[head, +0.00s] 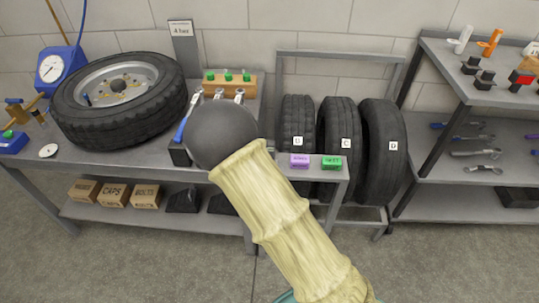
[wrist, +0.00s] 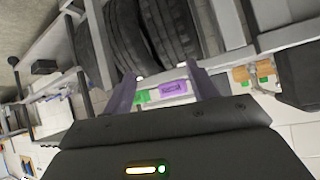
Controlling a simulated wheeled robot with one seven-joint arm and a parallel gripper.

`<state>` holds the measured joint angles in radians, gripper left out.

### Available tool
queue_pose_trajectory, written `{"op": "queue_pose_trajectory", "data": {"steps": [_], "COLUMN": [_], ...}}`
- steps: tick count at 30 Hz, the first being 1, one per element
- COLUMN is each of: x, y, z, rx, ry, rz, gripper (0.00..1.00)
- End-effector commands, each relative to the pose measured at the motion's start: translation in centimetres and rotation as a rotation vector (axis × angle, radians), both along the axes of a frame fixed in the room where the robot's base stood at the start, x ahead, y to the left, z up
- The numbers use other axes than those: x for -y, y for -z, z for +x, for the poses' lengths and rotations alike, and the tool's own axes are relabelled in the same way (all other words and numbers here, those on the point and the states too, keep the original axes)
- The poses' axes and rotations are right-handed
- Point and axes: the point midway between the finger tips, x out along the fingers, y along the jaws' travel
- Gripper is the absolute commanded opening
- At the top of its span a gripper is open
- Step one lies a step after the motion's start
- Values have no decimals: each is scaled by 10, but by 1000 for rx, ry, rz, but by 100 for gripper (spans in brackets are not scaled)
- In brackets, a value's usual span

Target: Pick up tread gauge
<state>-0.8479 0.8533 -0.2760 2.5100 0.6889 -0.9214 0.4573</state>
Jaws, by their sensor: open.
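I cannot tell for sure which thing is the tread gauge. A small white round dial (head: 48,150) lies at the bench's left front, and a blue-handled tool (head: 181,129) stands in a dark holder left of my arm; either may be a gauge. My gripper (wrist: 165,74) is open in the wrist view, with nothing between its fingers. Beyond it show a purple block (wrist: 173,88) and a green block (wrist: 142,96), apart from the fingers. In the head view my arm hides the gripper and part of the bench.
The workbench (head: 110,158) carries a wheel (head: 120,100), a blue gauge box (head: 60,68) and a wooden rack (head: 245,83) with green-topped pieces. Tires (head: 380,150) stand in a rack beside it. A shelf (head: 450,130) with tools stands at right. Boxes (head: 115,195) sit below.

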Motion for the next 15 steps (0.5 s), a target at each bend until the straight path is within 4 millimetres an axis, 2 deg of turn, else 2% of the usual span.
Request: {"op": "queue_pose_trajectory", "data": {"steps": [4,9,15], "x": [-18,-42,-58], "y": [-3,-22,-35], "z": [-3,-11,-19], "rx": [223,481,620], "ry": [-63,-178,-255], "rz": [-96,-166,-188], "gripper": [58,58,58]}}
